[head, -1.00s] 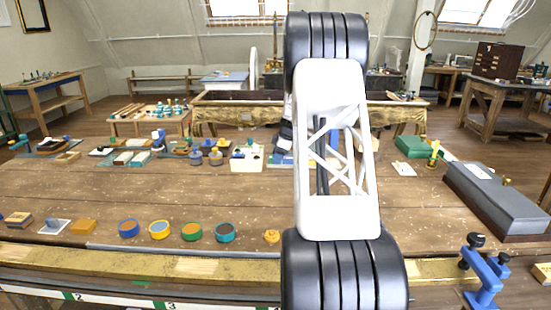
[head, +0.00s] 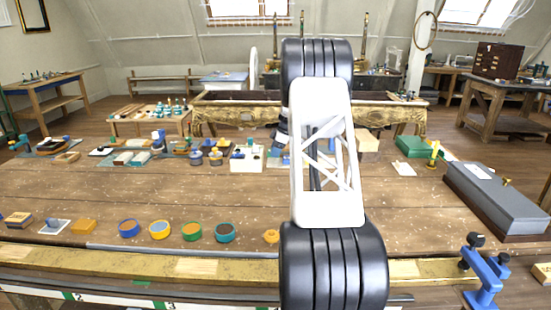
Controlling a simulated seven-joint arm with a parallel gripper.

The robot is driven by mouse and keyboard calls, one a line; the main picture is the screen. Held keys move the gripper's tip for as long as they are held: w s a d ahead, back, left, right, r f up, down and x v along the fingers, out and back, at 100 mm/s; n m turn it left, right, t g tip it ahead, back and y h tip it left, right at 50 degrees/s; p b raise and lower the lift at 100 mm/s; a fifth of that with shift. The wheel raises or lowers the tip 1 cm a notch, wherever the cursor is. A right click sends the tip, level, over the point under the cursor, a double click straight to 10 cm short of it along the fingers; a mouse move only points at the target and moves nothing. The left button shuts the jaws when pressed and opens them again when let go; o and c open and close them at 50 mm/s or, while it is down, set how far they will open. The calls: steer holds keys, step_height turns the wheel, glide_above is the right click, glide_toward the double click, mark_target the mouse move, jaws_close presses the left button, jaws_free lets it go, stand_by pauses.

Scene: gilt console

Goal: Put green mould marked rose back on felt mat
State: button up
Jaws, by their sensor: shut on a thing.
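My arm stands upright in the middle of the head view and covers much of the bench centre. My gripper does not show; it is hidden behind my arm links. I cannot make out a green mould marked rose. A bluish flat patch (head: 279,161) shows just left of my arm on the far part of the bench; I cannot tell whether it is the felt mat.
Blue, yellow, green (head: 192,231) and teal round pots line the near bench edge. A white tray (head: 247,160) stands left of my arm. A pale wooden block (head: 369,143), a green case (head: 420,146) and a long grey box (head: 495,200) are at right. Mid-left bench is clear.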

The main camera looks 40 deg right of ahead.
mark_target(276, 163)
steer(key=shift+f, duration=1.75)
steer(key=shift+f, duration=0.3)
